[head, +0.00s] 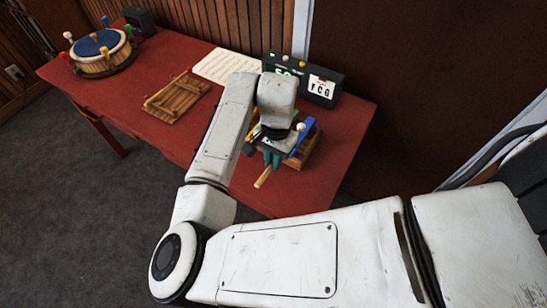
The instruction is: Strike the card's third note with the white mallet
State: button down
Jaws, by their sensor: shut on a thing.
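The card (322,87) is white with the dark letters F, C, G, and is on the front of a black box at the table's back right. My gripper (271,160), with teal fingers, is shut on the white mallet, over a small wooden instrument (310,155) with coloured bars. The mallet's white ball head (300,127) shows right of the gripper and its tan handle (263,177) sticks out at the lower left. A blue bar (304,138) shows beside the head. My arm hides most other bars. I cannot tell whether the head touches a bar.
The black box (275,63) has a green display. A printed white sheet (222,67) and a wooden rack (176,96) lie on the red table (120,95). A round wooden drum (97,54) with coloured knobs and a dark box (140,21) stand far left.

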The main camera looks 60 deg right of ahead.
jog(key=shift+f, duration=0.15)
jog(key=shift+f+b, duration=0.7)
jog(key=shift+f, duration=0.25)
notch_tip(320, 180, up, 6)
jog(key=p, duration=0.5)
jog(key=shift+r+p, duration=0.1)
jog(key=shift+p, duration=0.3)
